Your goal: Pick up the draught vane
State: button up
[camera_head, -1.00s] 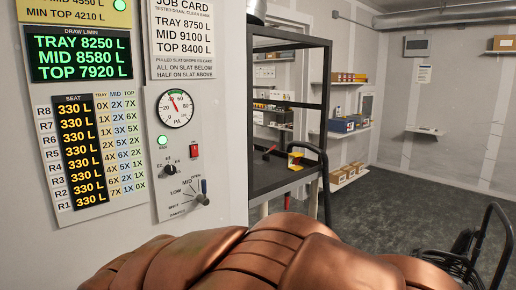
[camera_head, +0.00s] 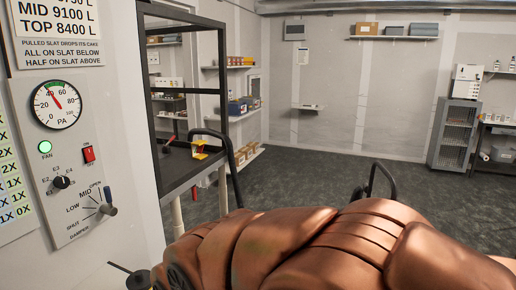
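I cannot pick out the draught vane for certain. A small yellow and red object (camera_head: 200,149) stands on the dark bench (camera_head: 180,170) inside the black frame. A small red item (camera_head: 169,140) lies to its left. Both are too small to tell what they are. My gripper is not in view, so its state and its place relative to these objects are hidden.
A control panel (camera_head: 72,150) with a gauge, switch and damper lever is on the near left wall. A grey cabinet (camera_head: 453,135) and a side table (camera_head: 497,150) stand far right. Wall shelves (camera_head: 395,37) hold boxes. The dark floor (camera_head: 330,175) between looks clear.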

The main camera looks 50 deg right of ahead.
aim_at(202, 145)
jog(key=z, duration=1.4)
jog(key=i, duration=1.8)
jog(key=u, duration=0.4)
jog(key=i, duration=1.2)
jog(key=u, duration=0.8)
jog(key=i, duration=0.4)
jog(key=u, duration=0.25)
